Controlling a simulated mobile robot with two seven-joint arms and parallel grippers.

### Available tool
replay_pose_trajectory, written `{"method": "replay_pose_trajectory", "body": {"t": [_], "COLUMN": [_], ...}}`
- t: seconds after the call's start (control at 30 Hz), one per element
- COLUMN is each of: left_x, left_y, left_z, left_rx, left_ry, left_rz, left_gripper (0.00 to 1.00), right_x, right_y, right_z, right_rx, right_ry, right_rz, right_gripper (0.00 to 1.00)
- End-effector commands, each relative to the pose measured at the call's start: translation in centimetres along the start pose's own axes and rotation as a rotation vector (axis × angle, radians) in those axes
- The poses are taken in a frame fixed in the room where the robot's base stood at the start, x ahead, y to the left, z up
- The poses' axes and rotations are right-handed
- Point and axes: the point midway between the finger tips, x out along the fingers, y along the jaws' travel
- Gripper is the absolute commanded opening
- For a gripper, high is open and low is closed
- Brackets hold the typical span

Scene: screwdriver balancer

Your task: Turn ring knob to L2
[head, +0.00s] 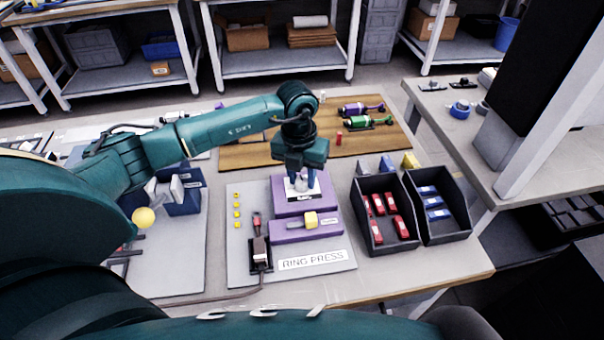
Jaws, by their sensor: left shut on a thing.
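The ring press board (240,270) is a grey plate with a white "RING PRESS" label. A purple block (283,207) stands on it, with a light plate on top. My left gripper (301,181) points down over this block. It is shut on a small pale knob at the plate, mostly hidden by the fingers; I take it as the ring knob. Its setting and any L2 mark cannot be read. A lower purple block with a yellow piece (311,219) lies in front. My right gripper is not in view.
A red-tipped lever (257,225) and several small yellow pieces sit on the board's left side. Black bins (378,246) with red and blue parts stand close to the right. A wooden mat (245,155) with screwdrivers (361,108) lies behind.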

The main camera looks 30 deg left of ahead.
Motion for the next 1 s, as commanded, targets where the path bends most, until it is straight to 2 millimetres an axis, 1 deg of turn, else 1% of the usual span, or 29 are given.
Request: {"method": "replay_pose_trajectory", "body": {"t": [0.2,0.5,0.73,1.0], "left_x": [-0.13,-0.10,-0.08,-0.07], "left_y": [-0.02,0.01,0.01,0.01], "left_z": [-0.01,-0.03,-0.03,-0.02], "left_rx": [-0.185,-0.367,-0.435,-0.453], "left_ry": [-0.010,-0.019,-0.023,-0.024], "left_rz": [-0.002,-0.001,-0.001,-0.002], "left_gripper": [0.07,0.07,0.07,0.07], "right_x": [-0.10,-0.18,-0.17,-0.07], "right_y": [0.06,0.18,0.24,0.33], "right_z": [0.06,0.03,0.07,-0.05], "right_rx": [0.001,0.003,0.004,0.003], "right_ry": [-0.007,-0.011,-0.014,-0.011], "right_rz": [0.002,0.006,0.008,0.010], "right_gripper": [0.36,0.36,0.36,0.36]}}
